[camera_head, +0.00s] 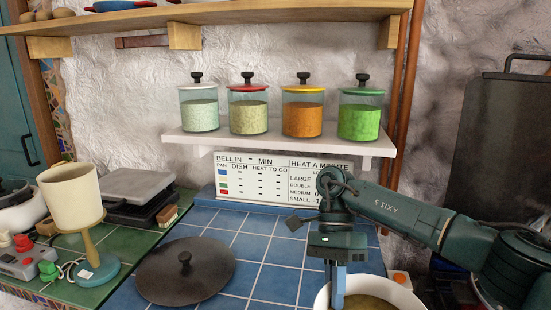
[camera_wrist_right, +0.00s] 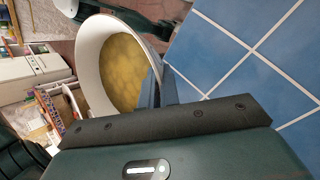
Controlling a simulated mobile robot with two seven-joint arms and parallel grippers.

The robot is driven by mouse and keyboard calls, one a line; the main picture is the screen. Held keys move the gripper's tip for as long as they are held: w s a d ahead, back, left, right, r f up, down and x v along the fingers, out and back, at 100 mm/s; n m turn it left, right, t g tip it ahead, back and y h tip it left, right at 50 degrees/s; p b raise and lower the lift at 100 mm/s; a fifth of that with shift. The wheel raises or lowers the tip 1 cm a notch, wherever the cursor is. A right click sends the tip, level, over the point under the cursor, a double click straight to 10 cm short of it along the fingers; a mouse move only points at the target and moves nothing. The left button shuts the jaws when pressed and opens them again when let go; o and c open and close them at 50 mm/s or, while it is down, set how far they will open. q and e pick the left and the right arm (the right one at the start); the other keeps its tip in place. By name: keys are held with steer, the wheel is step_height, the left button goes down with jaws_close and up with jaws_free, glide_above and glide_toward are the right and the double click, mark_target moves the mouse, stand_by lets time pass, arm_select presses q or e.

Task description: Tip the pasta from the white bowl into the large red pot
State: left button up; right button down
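The white bowl (camera_head: 318,300) is at the bottom edge of the head view, partly cut off, with yellow-brown pasta (camera_head: 366,302) inside. The right wrist view shows the bowl (camera_wrist_right: 90,50) and the yellow pasta (camera_wrist_right: 122,72) more fully. I cannot tell whether the bowl rests on the counter or is raised. The large red pot is not seen in either view.
A dark round lid (camera_head: 190,285) with a knob lies on the blue tiles (camera_head: 270,262). A cream lamp (camera_head: 72,198) stands to the left. Several glass jars (camera_head: 303,115) stand on a white shelf (camera_head: 280,142) behind. Tiles between lid and bowl are clear.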

steer(key=s+d+n+t+h+p, duration=0.1)
steer(key=s+d+n+h, duration=0.1)
steer(key=n, duration=0.2)
steer(key=s+d+f+n+t+h, duration=0.1)
steer(key=s+d+n+h, duration=0.1)
steer(key=d+n, duration=0.1)
steer(key=s+d+f+n+t+h+p, duration=0.1)
steer(key=s+d+n+h, duration=0.1)
steer(key=n, duration=0.3)
steer(key=shift+s+d+h+p, duration=0.3)
steer(key=shift+s+d+p, duration=0.1)
steer(key=shift+d, duration=0.2)
arm_select(q)
steer(key=shift+s+a+r+g, duration=0.2)
steer(key=shift+a+r+g, duration=0.1)
steer(key=shift+a+r, duration=0.2)
arm_select(e)
steer(key=shift+s+d+n+t, duration=0.3)
steer(key=shift+d+n+t, duration=0.1)
steer(key=shift+d+n, duration=0.25)
arm_select(q)
steer(key=shift+d+r, duration=0.1)
arm_select(e)
steer(key=shift+a, duration=0.15)
